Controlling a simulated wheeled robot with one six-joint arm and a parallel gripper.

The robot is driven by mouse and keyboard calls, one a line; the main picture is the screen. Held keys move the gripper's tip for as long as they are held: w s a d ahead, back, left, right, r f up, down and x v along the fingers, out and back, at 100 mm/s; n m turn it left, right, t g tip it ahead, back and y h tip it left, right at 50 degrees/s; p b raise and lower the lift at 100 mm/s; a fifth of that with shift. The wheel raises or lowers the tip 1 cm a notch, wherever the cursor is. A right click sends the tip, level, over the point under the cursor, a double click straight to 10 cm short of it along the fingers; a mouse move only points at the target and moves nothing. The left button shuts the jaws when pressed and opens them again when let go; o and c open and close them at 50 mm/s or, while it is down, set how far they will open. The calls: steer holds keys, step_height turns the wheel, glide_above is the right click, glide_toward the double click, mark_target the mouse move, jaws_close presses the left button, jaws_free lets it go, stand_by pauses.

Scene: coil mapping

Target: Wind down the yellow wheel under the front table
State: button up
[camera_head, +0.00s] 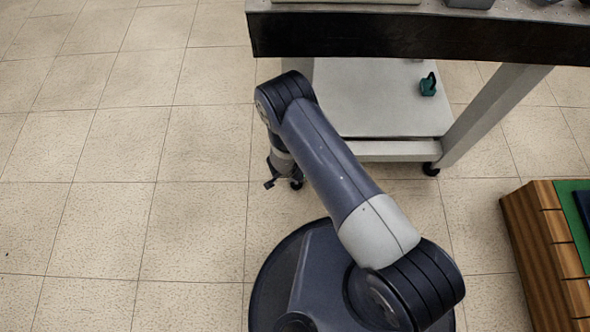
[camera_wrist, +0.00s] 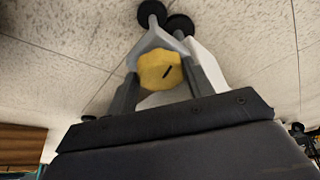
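The yellow wheel (camera_wrist: 154,71) shows in the wrist view, a rounded knob with a dark slot-like mark. It lies between the grey fingers of my gripper (camera_wrist: 162,62); whether they touch it is not clear. In the head view my gripper (camera_head: 281,180) points down near the floor, by the left front corner of the front table's low shelf. The front table (camera_head: 400,36) has a dark front edge and a pale lower shelf (camera_head: 385,100). The yellow wheel is hidden from the head view.
Two round black parts (camera_wrist: 165,18) lie beyond the yellow wheel. A teal object (camera_head: 428,84) rests on the lower shelf. A slanted table leg and a black caster (camera_head: 431,169) stand at right. A wooden box (camera_head: 545,250) is at lower right. The tiled floor at left is clear.

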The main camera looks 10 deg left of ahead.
steer(key=o, duration=0.5)
steer(key=shift+c, duration=0.2)
steer(key=shift+a, duration=0.1)
steer(key=shift+n, duration=0.3)
